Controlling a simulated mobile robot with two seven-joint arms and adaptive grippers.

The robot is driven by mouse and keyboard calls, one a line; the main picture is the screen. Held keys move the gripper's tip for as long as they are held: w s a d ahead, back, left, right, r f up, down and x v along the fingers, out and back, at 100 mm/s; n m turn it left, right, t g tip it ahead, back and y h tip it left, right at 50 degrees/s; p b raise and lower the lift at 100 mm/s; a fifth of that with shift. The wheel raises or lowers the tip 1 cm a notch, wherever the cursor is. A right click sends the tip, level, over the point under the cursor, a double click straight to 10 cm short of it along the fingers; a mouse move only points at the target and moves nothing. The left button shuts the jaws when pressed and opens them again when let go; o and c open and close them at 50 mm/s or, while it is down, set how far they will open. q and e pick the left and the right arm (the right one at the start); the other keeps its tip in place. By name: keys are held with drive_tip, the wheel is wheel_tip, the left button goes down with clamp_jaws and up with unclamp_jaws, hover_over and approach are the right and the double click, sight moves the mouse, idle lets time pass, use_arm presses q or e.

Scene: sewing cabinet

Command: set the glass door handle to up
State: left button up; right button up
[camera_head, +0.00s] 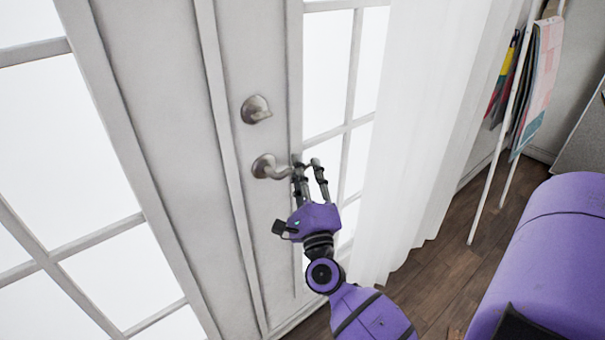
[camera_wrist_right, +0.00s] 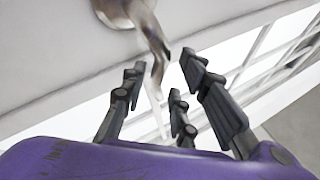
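The glass door (camera_head: 258,215) is white with glazed panes. Its lever handle (camera_head: 268,168) is metal, with a round rose and a lever pointing right, roughly level with a slight droop. My right gripper (camera_head: 309,165) is at the lever's free end, with its fingers pointing up the picture. In the right wrist view, the handle (camera_wrist_right: 145,35) comes down from the top and its end lies between the spread fingers of my open gripper (camera_wrist_right: 165,85). I cannot tell whether any finger touches it. My left gripper is not in view.
A metal deadbolt knob (camera_head: 256,109) sits above the handle. A white curtain (camera_head: 425,120) hangs right of the door. A rack with hanging fabrics (camera_head: 537,85) stands further right. Wooden floor (camera_head: 440,265) shows below.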

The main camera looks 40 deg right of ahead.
drive_tip(key=shift+f, duration=0.1)
drive_tip(key=v, duration=1.2)
idle(0.4)
